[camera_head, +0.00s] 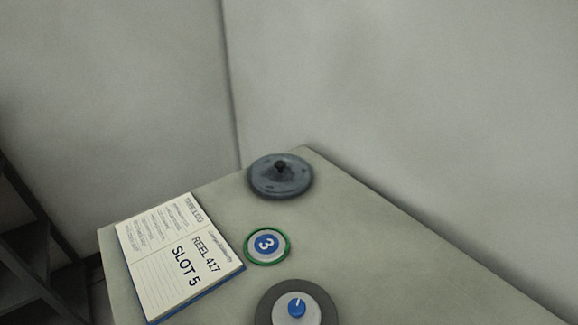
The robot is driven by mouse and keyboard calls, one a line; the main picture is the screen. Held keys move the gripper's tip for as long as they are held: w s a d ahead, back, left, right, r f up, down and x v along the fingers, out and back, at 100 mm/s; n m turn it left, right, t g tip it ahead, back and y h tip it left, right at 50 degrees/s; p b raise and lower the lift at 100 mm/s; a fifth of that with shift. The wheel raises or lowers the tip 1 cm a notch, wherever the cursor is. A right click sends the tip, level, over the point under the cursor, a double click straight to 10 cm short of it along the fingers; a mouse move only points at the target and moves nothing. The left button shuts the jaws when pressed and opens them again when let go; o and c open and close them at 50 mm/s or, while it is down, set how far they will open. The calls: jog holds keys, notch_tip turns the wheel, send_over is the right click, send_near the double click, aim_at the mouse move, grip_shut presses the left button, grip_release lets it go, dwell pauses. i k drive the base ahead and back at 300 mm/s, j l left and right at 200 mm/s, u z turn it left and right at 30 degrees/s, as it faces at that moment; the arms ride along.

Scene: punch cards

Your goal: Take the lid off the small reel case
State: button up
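A round blue-grey lid with a dark knob (281,178) lies near the far corner of the table. It looks like the lid of a reel case, but I cannot tell whether a case is under it. A small round disc with a green rim and a blue centre marked 3 (267,245) lies in front of it, apart from it. A dark round base with a light disc and a blue knob (297,308) is at the bottom edge, partly cut off. My gripper is not in view.
An open notebook (180,257) reading "REEL 417" and "SLOT 5" lies at the left of the table (380,255). The right part of the table is clear. Walls meet behind the table. A dark shelf (35,262) stands at the far left.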

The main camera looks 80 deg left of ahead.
aim_at(276, 176)
jog(key=u, duration=2.05)
